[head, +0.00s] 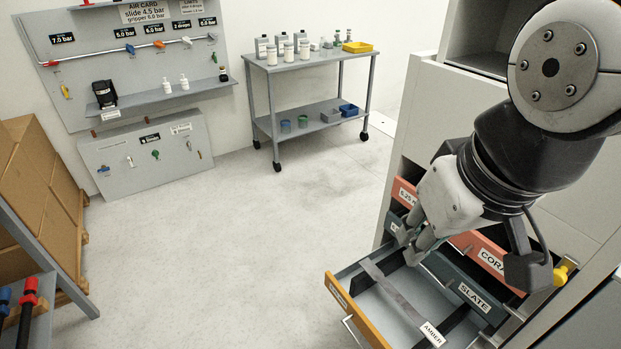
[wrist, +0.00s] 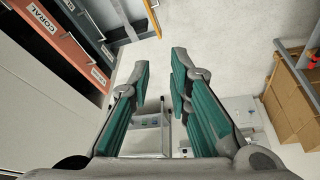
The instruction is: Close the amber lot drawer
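The amber drawer (head: 350,311) stands pulled out at the bottom of the cabinet in the head view, with its amber front facing lower left and a pale handle (head: 349,328) on that front. Its open tray holds a grey strip and dark dividers. In the wrist view part of the amber drawer (wrist: 152,20) shows at the top. My gripper (head: 412,249) hangs near the slate drawer, above the amber drawer's inner part. In the wrist view my gripper (wrist: 159,68) has its teal-padded fingers apart with nothing between them. I cannot tell whether it touches a drawer.
The slate drawer (head: 452,279) and coral drawer (head: 466,240) also stick out above, less far than amber. A grey trolley (head: 318,61) with bottles stands behind, cardboard boxes (head: 45,195) at left. The floor (head: 230,250) left of the drawers is clear.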

